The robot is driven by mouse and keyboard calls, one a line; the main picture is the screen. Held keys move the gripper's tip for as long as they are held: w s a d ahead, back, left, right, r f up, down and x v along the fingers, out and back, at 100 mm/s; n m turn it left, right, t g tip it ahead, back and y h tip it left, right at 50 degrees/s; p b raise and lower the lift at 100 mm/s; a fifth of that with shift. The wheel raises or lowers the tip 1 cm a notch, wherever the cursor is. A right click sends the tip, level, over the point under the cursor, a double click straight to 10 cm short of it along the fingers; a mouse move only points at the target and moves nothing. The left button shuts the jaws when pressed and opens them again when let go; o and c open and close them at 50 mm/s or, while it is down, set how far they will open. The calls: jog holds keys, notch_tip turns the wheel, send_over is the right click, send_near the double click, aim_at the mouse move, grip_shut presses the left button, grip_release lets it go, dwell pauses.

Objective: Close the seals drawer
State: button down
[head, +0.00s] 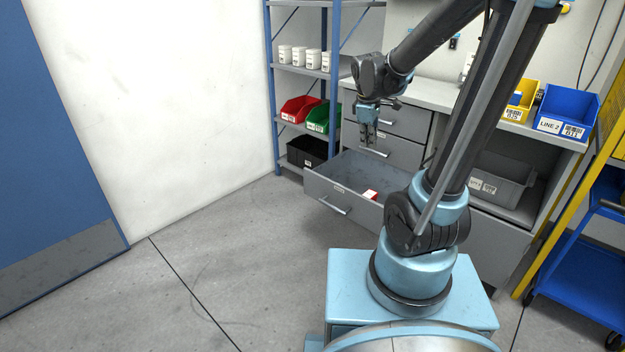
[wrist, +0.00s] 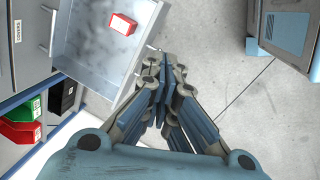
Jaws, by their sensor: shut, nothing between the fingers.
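The open drawer is the lowest of the grey cabinet's drawers; its grey front (head: 327,198) has a bar handle and a label too small to read. It is pulled well out. A small red and white box (head: 370,194) lies inside; it also shows in the wrist view (wrist: 122,24). My gripper (head: 369,140) hangs fingers down, higher than the open drawer. In the wrist view my gripper (wrist: 168,82) is shut and empty, beside the drawer's rim (wrist: 128,78). I cannot tell whether it touches it. My arm hides the drawer's right end.
Two closed drawers (head: 390,152) sit above the open one; one label in the wrist view reads COVERS (wrist: 17,30). A blue-framed shelf (head: 275,100) with red, green and black bins stands left. A blue cart (head: 585,270) stands right. The floor before the drawer is clear.

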aim_at(312, 176)
jog(key=w+a+f+n+t+h, duration=0.1)
jog(key=w+a+f+n, duration=0.7)
jog(key=a+f, duration=0.4)
jog(key=w+a+f+n, duration=0.7)
jog(key=w+a+f, duration=0.2)
jog(key=a, duration=0.4)
jog(key=shift+w+d+f, duration=0.75)
jog(key=shift+w+f, duration=0.15)
jog(key=shift+f, duration=0.65)
jog(key=shift+w+d+f, duration=0.8)
jog(key=shift+w+f, duration=0.15)
jog(key=shift+f, duration=0.55)
jog(key=shift+w+d+f, duration=0.75)
jog(key=shift+w+f, duration=0.15)
jog(key=shift+f, duration=0.65)
jog(key=shift+w, duration=0.1)
